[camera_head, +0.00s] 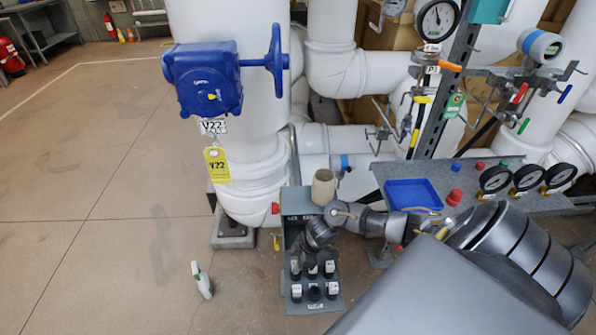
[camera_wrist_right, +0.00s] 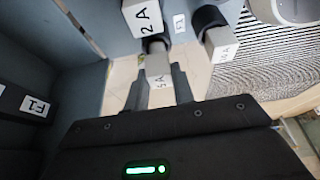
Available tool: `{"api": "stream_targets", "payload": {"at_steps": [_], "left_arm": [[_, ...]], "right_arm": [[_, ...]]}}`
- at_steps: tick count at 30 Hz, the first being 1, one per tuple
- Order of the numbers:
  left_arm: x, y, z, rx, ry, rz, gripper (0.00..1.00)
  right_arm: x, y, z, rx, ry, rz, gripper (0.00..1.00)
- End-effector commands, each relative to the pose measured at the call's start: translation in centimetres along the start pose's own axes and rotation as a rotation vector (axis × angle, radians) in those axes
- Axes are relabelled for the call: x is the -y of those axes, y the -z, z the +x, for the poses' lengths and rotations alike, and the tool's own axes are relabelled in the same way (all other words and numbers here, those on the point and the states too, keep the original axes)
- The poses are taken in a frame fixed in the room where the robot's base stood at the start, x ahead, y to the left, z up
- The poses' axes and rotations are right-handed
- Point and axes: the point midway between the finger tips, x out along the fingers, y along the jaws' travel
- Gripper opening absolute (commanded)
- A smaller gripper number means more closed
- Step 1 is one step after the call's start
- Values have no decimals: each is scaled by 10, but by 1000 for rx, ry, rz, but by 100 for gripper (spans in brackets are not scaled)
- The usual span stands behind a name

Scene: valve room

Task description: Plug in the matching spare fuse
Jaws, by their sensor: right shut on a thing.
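The grey fuse box (camera_head: 290,235) stands below the white pipes in the head view. White fuses in black holders sit on its lower panel, among them a left one (camera_head: 296,291) and a right one (camera_head: 333,290). A dark holder (camera_head: 314,293) between them shows no white fuse. My right gripper (camera_wrist_right: 168,88) is shut on a white fuse (camera_wrist_right: 159,75), whose label looks like 4A or 5A. Beside it in the wrist view are a fuse marked 2A (camera_wrist_right: 143,17) and another labelled fuse (camera_wrist_right: 221,44). In the head view my right gripper hides part of the box. My left gripper is out of view.
A grey bench (camera_head: 478,173) with a blue tray (camera_head: 412,194), red knobs and gauges stands to the right. A blue valve (camera_head: 203,78) with a yellow V22 tag is on the left pipe.

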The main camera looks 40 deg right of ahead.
Motion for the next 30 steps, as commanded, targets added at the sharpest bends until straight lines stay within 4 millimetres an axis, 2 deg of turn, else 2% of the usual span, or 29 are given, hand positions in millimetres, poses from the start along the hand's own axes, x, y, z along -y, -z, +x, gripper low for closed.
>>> {"api": "stream_targets", "payload": {"at_steps": [30], "left_arm": [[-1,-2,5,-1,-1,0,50]], "right_arm": [[0,-4,10,0,0,0,3]]}}
